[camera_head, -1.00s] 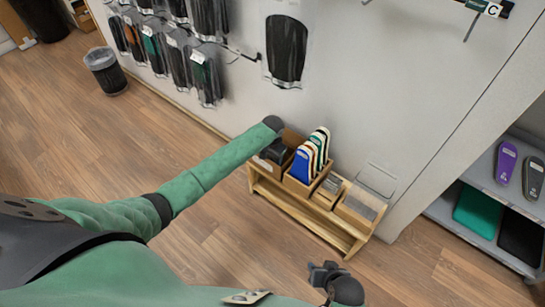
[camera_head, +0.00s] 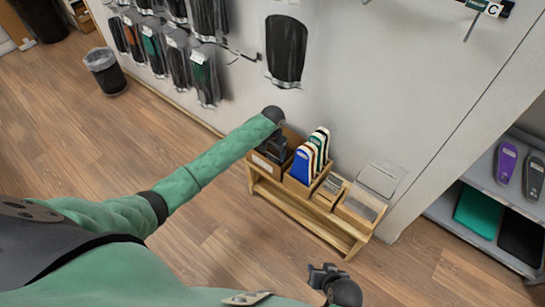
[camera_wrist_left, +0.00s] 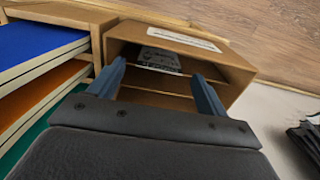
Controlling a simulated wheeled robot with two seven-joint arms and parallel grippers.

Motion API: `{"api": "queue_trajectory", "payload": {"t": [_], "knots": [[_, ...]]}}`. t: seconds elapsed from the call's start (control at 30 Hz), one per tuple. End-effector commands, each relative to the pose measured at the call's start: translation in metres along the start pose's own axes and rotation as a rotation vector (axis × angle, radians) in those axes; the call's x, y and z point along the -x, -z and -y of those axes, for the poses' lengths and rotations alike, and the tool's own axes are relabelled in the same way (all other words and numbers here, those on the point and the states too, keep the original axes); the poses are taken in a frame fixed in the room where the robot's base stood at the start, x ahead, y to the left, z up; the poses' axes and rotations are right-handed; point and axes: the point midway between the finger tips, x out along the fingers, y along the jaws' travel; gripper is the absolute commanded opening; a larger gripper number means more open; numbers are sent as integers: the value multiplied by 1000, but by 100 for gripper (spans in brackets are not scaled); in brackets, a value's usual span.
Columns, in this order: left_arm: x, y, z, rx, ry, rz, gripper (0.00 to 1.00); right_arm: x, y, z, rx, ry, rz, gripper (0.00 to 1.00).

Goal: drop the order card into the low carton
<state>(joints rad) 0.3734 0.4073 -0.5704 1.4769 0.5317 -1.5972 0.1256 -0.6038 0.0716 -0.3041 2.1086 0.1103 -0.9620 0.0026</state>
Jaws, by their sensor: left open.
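The low carton (camera_head: 264,173) is an open brown box with a white label, at the left end of the wooden bench. In the left wrist view, the carton (camera_wrist_left: 237,75) is below my left gripper (camera_wrist_left: 160,70), whose two blue fingers are apart with nothing between them. A pale card with dark print (camera_wrist_left: 160,60), which looks like the order card, shows inside the carton beyond the fingers. In the head view, my left gripper (camera_head: 275,148) is over the carton. My right gripper (camera_head: 323,273) is low, in front of the bench, too small to read.
A box of upright coloured insoles (camera_head: 309,158) stands right of the carton, close to my left gripper. Smaller boxes (camera_head: 330,190) follow along the bench (camera_head: 300,212). The wall with hanging packs is behind.

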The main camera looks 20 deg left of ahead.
Motion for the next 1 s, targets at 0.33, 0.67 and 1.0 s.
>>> {"api": "queue_trajectory", "payload": {"t": [0.33,0.67,1.0], "knots": [[35,0,0,-1,0,0,77,3,2,1,1,2,0,36],[36,0,0,0,0,1,77,4,3,1,1,2,-1,36],[33,-7,-9,-6,-6,-4,77,6,6,-3,3,-6,2,36]]}}
